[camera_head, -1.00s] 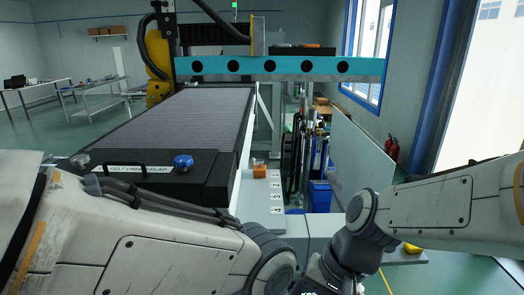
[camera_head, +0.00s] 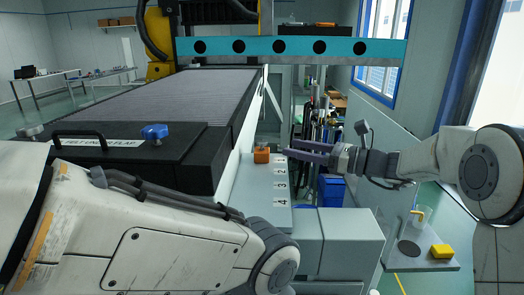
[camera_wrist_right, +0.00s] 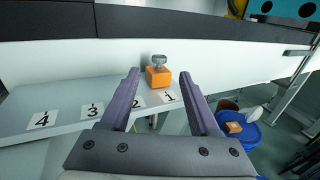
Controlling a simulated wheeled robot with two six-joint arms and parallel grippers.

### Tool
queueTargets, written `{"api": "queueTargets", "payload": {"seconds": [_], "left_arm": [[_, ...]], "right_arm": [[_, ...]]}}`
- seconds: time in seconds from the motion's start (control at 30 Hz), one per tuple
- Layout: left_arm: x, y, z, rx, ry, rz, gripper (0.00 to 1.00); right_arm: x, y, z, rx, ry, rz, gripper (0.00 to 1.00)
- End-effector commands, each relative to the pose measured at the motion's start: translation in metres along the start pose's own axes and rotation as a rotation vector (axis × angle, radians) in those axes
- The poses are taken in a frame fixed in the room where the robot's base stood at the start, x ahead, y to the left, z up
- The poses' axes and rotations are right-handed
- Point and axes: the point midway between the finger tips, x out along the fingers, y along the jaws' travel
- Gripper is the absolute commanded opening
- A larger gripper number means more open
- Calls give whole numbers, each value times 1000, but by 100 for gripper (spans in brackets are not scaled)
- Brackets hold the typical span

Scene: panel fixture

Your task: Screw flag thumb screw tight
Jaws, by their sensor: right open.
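A grey thumb screw with a flat head (camera_wrist_right: 158,60) stands upright in an orange block (camera_wrist_right: 158,77) in the right wrist view. The block sits on the light grey ledge by the label 1, and shows in the head view (camera_head: 261,156). My right gripper (camera_head: 288,148) is open and empty, just right of the block. In the right wrist view its two purple fingers (camera_wrist_right: 160,82) stand apart, with the block between and beyond their tips. How far the screw is turned in cannot be told. My left arm shows, but its gripper is out of the frame.
The grey ledge (camera_head: 246,192) carries labels 1 to 4 and is otherwise clear. A black panel with a handle and a blue knob (camera_head: 155,132) lies left. A blue bin (camera_head: 331,190) stands below right. A yellow block (camera_head: 442,251) lies on a side shelf.

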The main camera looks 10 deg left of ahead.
Motion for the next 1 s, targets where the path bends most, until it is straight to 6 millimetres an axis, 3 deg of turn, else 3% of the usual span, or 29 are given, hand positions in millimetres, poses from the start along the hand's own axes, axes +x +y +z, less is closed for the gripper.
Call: {"api": "queueTargets", "payload": {"seconds": [0.6, 1.0], "left_arm": [[-36, 3, -2, 0, 1, 0, 0], [-36, 3, -2, 0, 1, 0, 0]], "right_arm": [[94, 1, 2, -1, 2, 2, 62], [103, 1, 0, -1, 1, 1, 62]]}}
